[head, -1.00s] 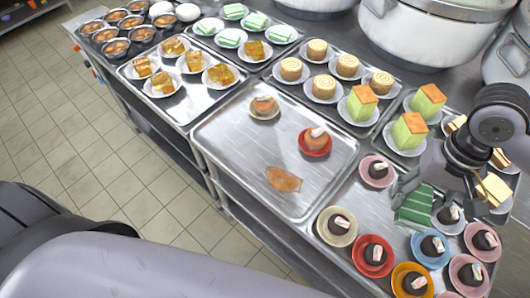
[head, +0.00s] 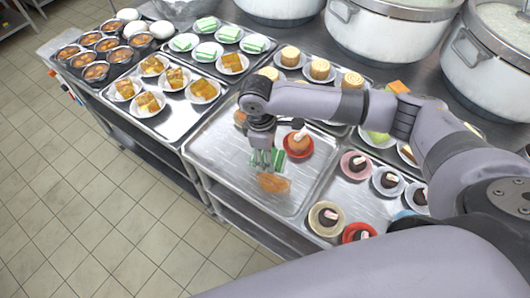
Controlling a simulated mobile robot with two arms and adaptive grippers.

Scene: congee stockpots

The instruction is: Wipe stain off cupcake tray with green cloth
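The cupcake tray (head: 215,150) is a shiny metal tray in the middle of the counter. A brown-orange stain (head: 273,183) lies on its near part. One cupcake on a red plate (head: 299,143) sits just beyond the stain to the right. Another cupcake (head: 240,118) is mostly hidden behind my arm. My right gripper (head: 266,156) points down over the tray, shut on the striped green cloth (head: 278,160). The cloth is at the far edge of the stain, close to the red plate. I cannot tell whether it touches the tray. My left gripper is not in view.
Trays of small cakes on plates stand to the left, behind and right, including chocolate cakes (head: 328,217). Large stockpots (head: 375,45) line the back. My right arm covers part of the right trays. The tray's near left part is bare.

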